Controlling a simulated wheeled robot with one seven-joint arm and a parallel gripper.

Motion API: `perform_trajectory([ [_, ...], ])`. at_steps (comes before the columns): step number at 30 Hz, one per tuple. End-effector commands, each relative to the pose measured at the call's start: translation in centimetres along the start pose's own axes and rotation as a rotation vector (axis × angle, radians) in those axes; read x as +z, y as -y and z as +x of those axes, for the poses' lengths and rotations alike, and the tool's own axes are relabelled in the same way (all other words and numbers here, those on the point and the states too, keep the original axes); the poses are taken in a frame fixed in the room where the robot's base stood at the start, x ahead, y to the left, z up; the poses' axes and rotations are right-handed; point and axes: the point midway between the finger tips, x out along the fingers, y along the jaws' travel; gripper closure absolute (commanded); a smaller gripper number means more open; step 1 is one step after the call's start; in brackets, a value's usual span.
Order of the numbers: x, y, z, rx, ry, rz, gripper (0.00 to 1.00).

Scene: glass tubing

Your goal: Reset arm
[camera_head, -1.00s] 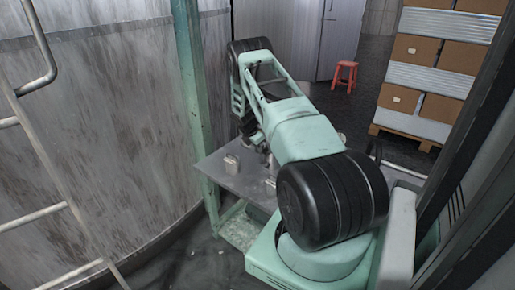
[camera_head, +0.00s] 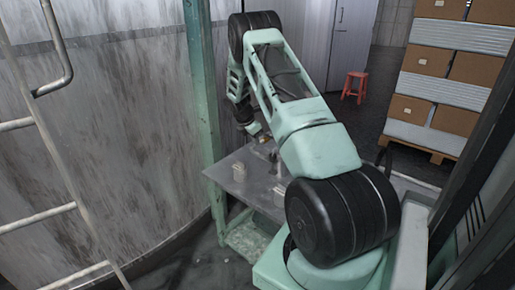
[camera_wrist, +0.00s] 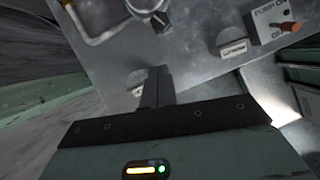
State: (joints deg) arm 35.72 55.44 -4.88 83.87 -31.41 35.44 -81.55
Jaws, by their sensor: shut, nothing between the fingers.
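My arm reaches over a grey metal table (camera_head: 235,188) in the head view, its elbow high at the back. My gripper (camera_wrist: 155,72) shows in the wrist view, its dark fingers together with nothing between them. The fingertips point at a grey metal plate (camera_wrist: 188,55) and appear to be apart from it. A bent metal tube (camera_wrist: 88,30) and a round fitting (camera_wrist: 148,8) are on the plate beyond the fingers. In the head view the gripper is mostly hidden or too small to make out.
A switch with an orange lever (camera_wrist: 290,27) sits right, next to a labelled block (camera_wrist: 232,47). A green post (camera_head: 203,90) and large tank (camera_head: 110,120) stand left. Stacked boxes (camera_head: 455,65) and a red stool (camera_head: 354,86) are behind.

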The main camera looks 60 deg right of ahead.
Motion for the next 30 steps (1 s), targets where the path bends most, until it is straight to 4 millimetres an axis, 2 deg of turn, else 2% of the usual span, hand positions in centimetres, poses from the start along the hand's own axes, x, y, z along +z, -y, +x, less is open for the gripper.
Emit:
perform_trajectory([
  [22, -0.2, -0.1, -0.6, 0.003, -0.003, 0.001, 1.00],
  [26, -3.0, -0.6, -3.1, 0.021, -0.034, 0.027, 1.00],
  [29, -7.5, -0.7, -6.8, 0.042, -0.086, 0.071, 1.00],
  [30, -9.7, -0.6, -8.7, 0.049, -0.111, 0.091, 1.00],
])
